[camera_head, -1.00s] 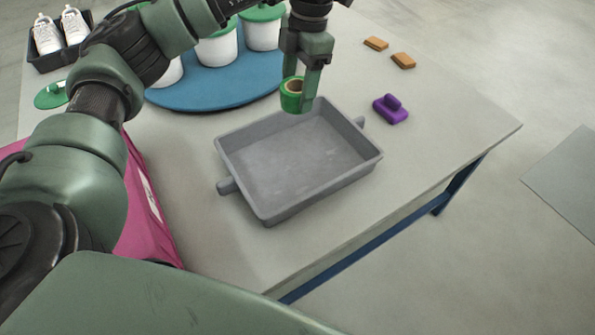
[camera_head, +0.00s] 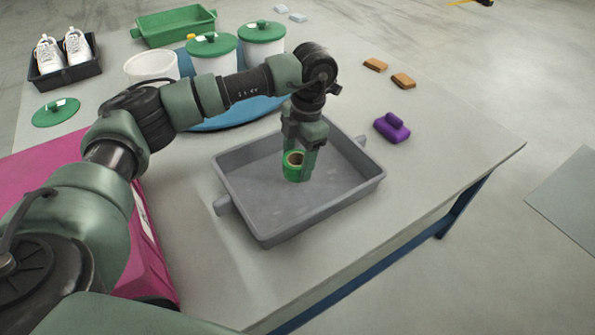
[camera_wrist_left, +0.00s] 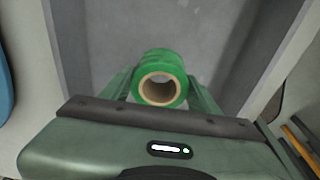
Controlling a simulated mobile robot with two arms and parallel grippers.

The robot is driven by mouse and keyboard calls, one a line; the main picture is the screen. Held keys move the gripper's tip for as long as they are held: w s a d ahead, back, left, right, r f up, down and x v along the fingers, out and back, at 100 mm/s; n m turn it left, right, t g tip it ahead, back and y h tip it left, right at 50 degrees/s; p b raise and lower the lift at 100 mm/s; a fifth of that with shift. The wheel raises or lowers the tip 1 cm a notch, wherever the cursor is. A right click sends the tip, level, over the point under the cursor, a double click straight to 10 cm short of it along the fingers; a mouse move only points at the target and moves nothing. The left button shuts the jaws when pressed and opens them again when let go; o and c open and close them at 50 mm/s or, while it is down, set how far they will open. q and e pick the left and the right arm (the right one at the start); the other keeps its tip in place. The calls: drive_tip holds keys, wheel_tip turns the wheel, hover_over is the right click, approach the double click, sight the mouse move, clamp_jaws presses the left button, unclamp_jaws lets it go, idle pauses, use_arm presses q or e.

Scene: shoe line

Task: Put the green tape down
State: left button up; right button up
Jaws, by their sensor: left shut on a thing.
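The green tape (camera_head: 293,169) is a roll with a tan core. My left gripper (camera_head: 300,168) is shut on it and holds it over the inside of the grey tray (camera_head: 232,205). In the left wrist view the green tape (camera_wrist_left: 160,75) sits between the two fingers of my left gripper (camera_wrist_left: 162,88), with the grey tray (camera_wrist_left: 215,40) floor behind it. I cannot tell whether the tape touches the tray floor. My right gripper is not in view.
A purple block with a handle (camera_head: 391,127) and two orange-brown blocks (camera_head: 403,81) lie right of the tray. White tubs with green lids (camera_head: 262,40) stand on a blue round mat (camera_head: 215,124) behind. A black tray (camera_head: 68,75) holds white shoes. A green crate (camera_head: 174,27) stands at the back.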

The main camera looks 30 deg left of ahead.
sight(298, 169)
use_arm(q)
drive_tip(key=shift+f+b, duration=0.3)
drive_tip(key=shift+f, duration=1.6)
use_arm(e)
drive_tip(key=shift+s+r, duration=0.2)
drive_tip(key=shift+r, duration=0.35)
use_arm(q)
drive_tip(key=shift+f, duration=0.1)
drive_tip(key=o, duration=1.4)
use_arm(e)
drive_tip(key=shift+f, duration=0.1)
use_arm(q)
drive_tip(key=shift+r, duration=0.3)
drive_tip(key=r, duration=0.2)
drive_tip(key=shift+w+d+r+p, duration=0.1)
drive_tip(key=shift+w+r+p, duration=0.15)
drive_tip(key=shift+r+p, duration=0.15)
wheel_tip(298, 169, up, 9)
drive_tip(key=w+p, duration=0.1)
drive_tip(key=shift+d, duration=0.35)
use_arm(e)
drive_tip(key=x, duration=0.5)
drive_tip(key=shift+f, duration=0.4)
